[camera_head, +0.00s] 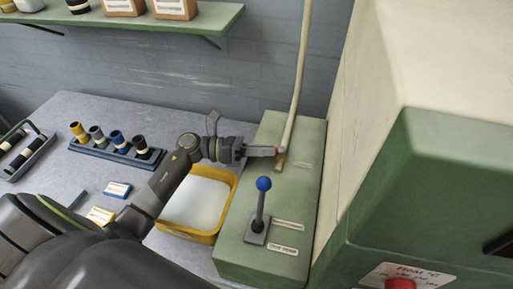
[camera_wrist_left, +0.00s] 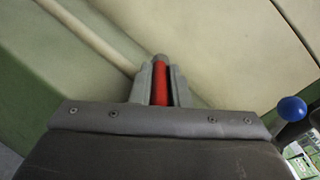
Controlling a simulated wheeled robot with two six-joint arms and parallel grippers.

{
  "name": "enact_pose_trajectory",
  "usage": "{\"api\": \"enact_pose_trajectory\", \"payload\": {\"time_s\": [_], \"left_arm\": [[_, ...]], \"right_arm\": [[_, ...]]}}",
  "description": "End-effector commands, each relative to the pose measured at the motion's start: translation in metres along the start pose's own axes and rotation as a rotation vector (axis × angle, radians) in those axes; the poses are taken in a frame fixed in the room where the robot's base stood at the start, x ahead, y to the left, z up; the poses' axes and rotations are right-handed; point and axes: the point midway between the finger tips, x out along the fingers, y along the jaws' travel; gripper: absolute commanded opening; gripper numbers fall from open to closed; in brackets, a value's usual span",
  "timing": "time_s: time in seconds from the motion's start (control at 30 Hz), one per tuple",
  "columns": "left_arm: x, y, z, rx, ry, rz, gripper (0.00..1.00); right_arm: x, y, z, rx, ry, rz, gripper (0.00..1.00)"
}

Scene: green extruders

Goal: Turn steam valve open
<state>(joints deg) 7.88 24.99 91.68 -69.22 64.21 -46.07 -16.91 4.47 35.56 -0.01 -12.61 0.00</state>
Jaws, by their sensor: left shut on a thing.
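The steam valve's red handle (camera_wrist_left: 160,84) shows in the left wrist view between the two fingers of my left gripper (camera_wrist_left: 155,82). In the head view my left gripper (camera_head: 262,150) reaches in from the left over the green box. It is shut on the red handle, of which a small red end (camera_head: 277,151) shows at the fingertips. The handle sits by the foot of a pale pipe (camera_head: 298,85) that rises from the green box (camera_head: 245,261). The fingers hide most of the handle. My right gripper does not show.
A blue-knobbed lever (camera_head: 263,184) stands on the green box, nearer than the valve. A yellow tray (camera_head: 231,196) with white contents lies under my left arm. A large cream and green machine (camera_head: 420,150) stands at the right. A rack of coloured cylinders (camera_head: 112,153) is on the table.

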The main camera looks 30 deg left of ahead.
Motion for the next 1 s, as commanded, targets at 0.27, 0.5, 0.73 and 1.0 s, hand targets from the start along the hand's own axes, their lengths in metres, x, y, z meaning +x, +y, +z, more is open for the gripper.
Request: {"api": "enact_pose_trajectory", "payload": {"time_s": [0.27,0.5,0.73,1.0], "left_arm": [[-0.0010,-0.0018,-0.0017,0.000,-0.023,0.038,0.00],[-0.0010,-0.0018,-0.0016,0.000,-0.023,0.037,0.23],[-0.0010,-0.0020,-0.0013,0.000,-0.023,0.036,0.37],[-0.0012,-0.0020,-0.0012,0.001,-0.023,0.036,0.37]], "right_arm": [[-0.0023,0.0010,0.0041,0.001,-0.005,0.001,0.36],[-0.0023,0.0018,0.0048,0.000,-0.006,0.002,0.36],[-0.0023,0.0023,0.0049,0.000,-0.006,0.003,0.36],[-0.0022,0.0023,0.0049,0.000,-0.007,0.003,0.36]]}}
